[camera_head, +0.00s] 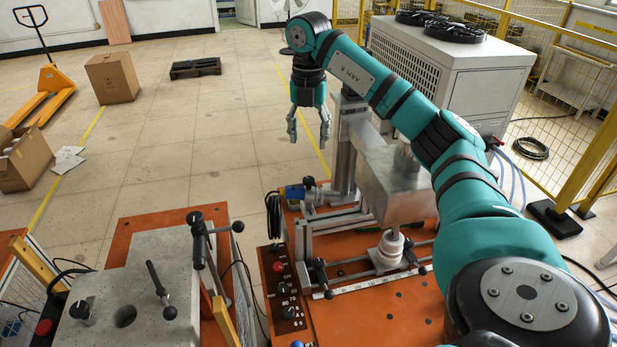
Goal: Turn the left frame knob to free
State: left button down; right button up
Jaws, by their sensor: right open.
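My right gripper (308,138) is open and empty. It points down in the air at the upper middle, above and behind the induction heater's frame. The heater's metal frame (335,222) stands on an orange bench top. A black knob (320,272) sits at the front left of its rails, and a second dark knob (410,248) sits to the right, near a pale coil-like part (390,250). I cannot tell from the view how either knob is set. My gripper is well apart from both knobs. My left gripper is not in view.
A grey plate (140,285) with black clamp handles (200,235) stands at the left. A control panel (285,290) with knobs lies by the heater's front left. A white cabinet (450,75) and yellow fence (595,150) stand at the right. The tiled floor behind is mostly clear.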

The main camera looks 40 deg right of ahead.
send_over(309, 179)
notch_tip(309, 179, down, 5)
jog(key=shift+r+b, duration=0.1)
jog(key=shift+b, duration=0.2)
notch_tip(309, 179, down, 4)
jog(key=shift+f+p, duration=0.15)
jog(key=shift+p, duration=0.8)
notch_tip(309, 179, down, 2)
jog(key=shift+f+p, duration=0.1)
jog(key=shift+p, duration=0.3)
jog(key=shift+f, duration=0.65)
jog(key=c, duration=0.4)
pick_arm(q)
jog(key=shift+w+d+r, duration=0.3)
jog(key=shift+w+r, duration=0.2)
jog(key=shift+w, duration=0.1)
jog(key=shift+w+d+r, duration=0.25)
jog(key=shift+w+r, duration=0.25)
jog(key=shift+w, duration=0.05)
pick_arm(e)
grip_shut()
